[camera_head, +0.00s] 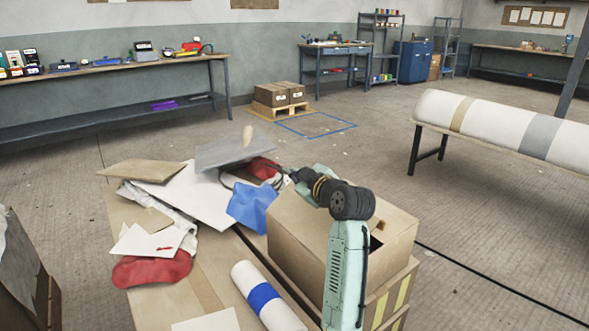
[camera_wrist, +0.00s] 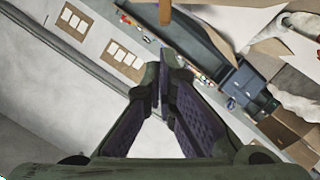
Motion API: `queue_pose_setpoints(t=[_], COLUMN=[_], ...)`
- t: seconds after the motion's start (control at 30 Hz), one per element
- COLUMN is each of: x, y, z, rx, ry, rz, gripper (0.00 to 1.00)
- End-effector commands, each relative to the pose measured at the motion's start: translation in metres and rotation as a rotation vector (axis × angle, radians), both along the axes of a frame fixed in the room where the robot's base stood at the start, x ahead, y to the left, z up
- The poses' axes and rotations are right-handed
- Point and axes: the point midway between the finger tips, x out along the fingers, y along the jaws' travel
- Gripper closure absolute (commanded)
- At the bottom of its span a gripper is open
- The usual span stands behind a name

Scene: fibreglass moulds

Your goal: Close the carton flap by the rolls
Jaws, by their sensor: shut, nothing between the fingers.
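A brown carton (camera_head: 300,240) stands at the front of the work surface, right of a white roll with a blue band (camera_head: 252,285). My arm crosses in front of the carton and hides part of its top. A dark opening shows at its right side, but I cannot tell clearly which part is a raised flap. My gripper (camera_head: 290,175) is above the carton's far left edge, small and partly lost among dark shapes. In the wrist view my gripper (camera_wrist: 166,62) has its fingertips together with nothing visible between them.
A blue cloth (camera_head: 252,205), red cloths, white sheets and a grey board (camera_head: 235,152) lie heaped left of the carton. A long white roll (camera_head: 490,122) rests on a rack at the right. Benches line the walls. The floor between is mostly open, with small boxes on a pallet (camera_head: 270,108).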

Motion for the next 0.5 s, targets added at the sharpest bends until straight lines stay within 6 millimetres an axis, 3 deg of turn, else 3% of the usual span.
queue_pose_setpoints(t=[0.5], x=[0.0042], y=[-0.0061], z=[-0.0103], rx=[0.000], ry=[-0.001], rz=[0.001], gripper=[1.00])
